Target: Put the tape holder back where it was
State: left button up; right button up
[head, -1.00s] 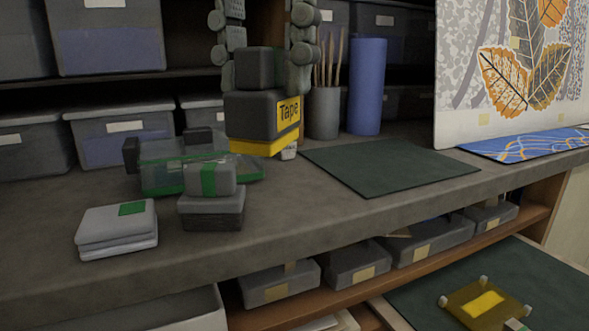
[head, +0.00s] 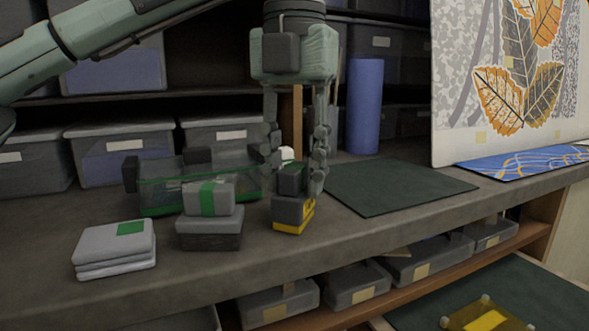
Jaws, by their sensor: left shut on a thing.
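The tape holder (head: 289,213) is a small dark grey block with a yellow base and a yellow label. It is upright at the counter, right of a grey box with a green band (head: 210,222). I cannot tell if its base touches the counter. My left gripper (head: 292,181) points down from above, its fingers shut on the upper part of the tape holder. The fingers hide part of its sides. My right gripper is not in view.
A dark green mat (head: 405,187) lies right of the tape holder. A blue cylinder (head: 364,108) stands behind. Bare counter lies in front.

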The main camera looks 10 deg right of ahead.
aim_at(295, 166)
pick_arm(q)
jog(key=o, duration=1)
jog(key=shift+f, duration=0.1)
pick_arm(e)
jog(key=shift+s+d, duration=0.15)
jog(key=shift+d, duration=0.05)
pick_arm(q)
jog(key=shift+r, duration=0.2)
notch_tip(295, 166, up, 6)
jog(key=shift+r+p, duration=0.25)
jog(key=shift+p, duration=0.55)
jog(key=shift+r, duration=0.45)
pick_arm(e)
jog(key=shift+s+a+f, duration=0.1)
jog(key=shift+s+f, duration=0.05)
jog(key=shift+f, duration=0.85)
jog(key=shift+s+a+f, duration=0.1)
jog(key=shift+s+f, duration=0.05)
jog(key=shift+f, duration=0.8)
